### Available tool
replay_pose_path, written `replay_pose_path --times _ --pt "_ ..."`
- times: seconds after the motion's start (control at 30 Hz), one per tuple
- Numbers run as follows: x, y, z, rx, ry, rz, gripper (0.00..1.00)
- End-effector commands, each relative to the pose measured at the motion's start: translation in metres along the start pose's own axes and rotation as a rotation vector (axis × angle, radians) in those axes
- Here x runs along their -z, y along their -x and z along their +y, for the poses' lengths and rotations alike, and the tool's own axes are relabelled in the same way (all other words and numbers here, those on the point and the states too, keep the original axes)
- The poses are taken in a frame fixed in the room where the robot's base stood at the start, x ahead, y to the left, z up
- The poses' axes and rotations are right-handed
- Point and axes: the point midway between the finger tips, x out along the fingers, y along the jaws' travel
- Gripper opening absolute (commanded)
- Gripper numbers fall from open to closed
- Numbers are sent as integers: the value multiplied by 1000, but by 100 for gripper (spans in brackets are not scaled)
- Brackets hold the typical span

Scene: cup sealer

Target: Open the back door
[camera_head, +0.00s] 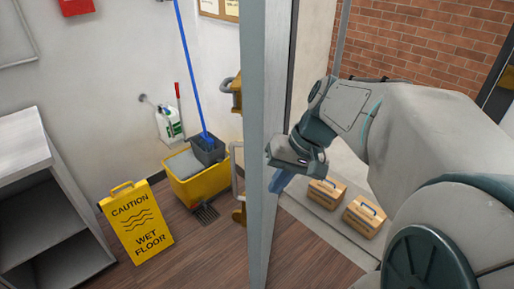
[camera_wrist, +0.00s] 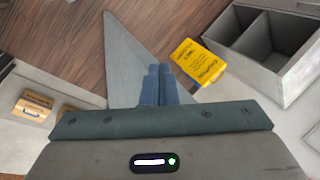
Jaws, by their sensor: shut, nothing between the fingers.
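The back door (camera_head: 266,130) shows nearly edge-on in the head view as a tall grey slab, standing open between the room and a brick-walled space. Brass-coloured hardware (camera_head: 237,93) and a pale pull handle (camera_head: 236,172) stick out on its left side. My gripper (camera_head: 279,182) is on the right side of the door, close to its edge, with its blue fingers pointing down. In the wrist view the fingers (camera_wrist: 159,84) are together and empty, over a grey slab that appears to be the door (camera_wrist: 128,52). I cannot tell whether they touch it.
A yellow wet-floor sign (camera_head: 137,222), a yellow mop bucket (camera_head: 198,178) and a grey shelf unit (camera_head: 45,195) stand left of the door. Two cardboard boxes (camera_head: 364,216) sit on the ground at the right. Wooden floor (camera_head: 205,260) is clear near the door.

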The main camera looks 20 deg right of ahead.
Motion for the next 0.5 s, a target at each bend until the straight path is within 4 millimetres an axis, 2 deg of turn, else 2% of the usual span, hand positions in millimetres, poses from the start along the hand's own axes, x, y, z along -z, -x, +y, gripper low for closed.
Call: replay_pose_path --times 0.03,0.2,0.33,0.5 --pt "14 4 15 65 -58 -11 0" --pt "49 35 59 267 -171 21 0" --pt "63 55 87 359 -209 70 0" --pt "70 67 103 408 -221 107 0"
